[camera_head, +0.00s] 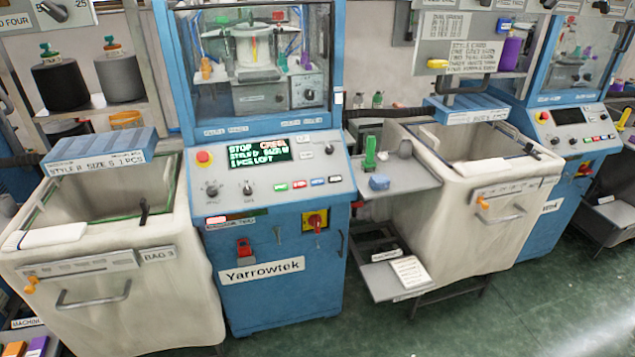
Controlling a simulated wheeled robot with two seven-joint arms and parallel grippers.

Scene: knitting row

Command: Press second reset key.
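A blue Yarrowtek knitting machine (270,275) stands left of centre. Its sloped grey control panel (225,205) has a lit display (259,153) whose top line seems to read "STOP CREEL". Below the display is a row of small keys: a green key (281,187), a red key (299,183), a blue key (318,181) and a white key (335,179). Their labels are too small to read, so I cannot tell which is the second reset key. A second blue machine with a similar panel (575,130) stands at the right; its display is dark. Neither gripper is in view.
A fabric bin (110,310) stands left of the machine, another (480,235) right of it. A grey side shelf (410,180) holds small parts. Green floor (400,335) is open in front.

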